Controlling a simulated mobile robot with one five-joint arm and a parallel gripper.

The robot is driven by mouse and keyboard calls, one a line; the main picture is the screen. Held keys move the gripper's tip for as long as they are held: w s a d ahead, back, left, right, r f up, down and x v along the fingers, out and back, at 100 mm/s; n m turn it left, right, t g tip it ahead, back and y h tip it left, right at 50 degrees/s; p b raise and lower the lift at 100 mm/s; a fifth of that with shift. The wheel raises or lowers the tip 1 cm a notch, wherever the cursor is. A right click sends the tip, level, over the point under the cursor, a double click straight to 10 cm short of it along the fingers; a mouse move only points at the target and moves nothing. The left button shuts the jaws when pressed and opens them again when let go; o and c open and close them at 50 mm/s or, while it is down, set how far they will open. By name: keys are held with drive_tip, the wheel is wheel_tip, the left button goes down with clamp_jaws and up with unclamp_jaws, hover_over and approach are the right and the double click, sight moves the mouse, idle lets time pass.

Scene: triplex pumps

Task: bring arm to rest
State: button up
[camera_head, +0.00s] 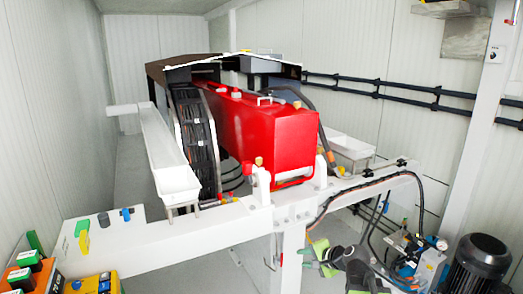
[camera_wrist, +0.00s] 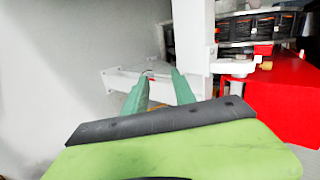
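My gripper (camera_head: 312,257) is low in the head view, just right of the white post under the frame. My dark and green arm reaches to it from the lower right. In the wrist view, my gripper (camera_wrist: 160,76) has its two green fingers apart, with nothing seen held between them. A white beam shows beyond the fingertips. The red pump block (camera_head: 262,130) sits on the white frame (camera_head: 200,237), and it shows at the right of the wrist view (camera_wrist: 275,105).
A black motor (camera_head: 478,262) stands at the lower right, with hoses to its left. A long white tray (camera_head: 165,155) lies left of the pump. A yellow and orange box with batteries (camera_head: 88,285) is at the lower left. Black rails (camera_head: 410,98) run along the wall.

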drive_tip(key=s+a+f+n+g+h+b, duration=0.1)
drive_tip(key=s+a+f+n+g, duration=0.3)
drive_tip(key=s+a+f+n, duration=0.25)
drive_tip(key=s+d+f+n+g+h, duration=0.4)
drive_tip(key=s+d, duration=0.2)
drive_tip(key=s, duration=0.3)
drive_tip(key=shift+s+d+f+g+h, duration=0.2)
drive_tip(key=shift+s+d+g+h, duration=0.1)
drive_tip(key=shift+d+g+h, duration=0.1)
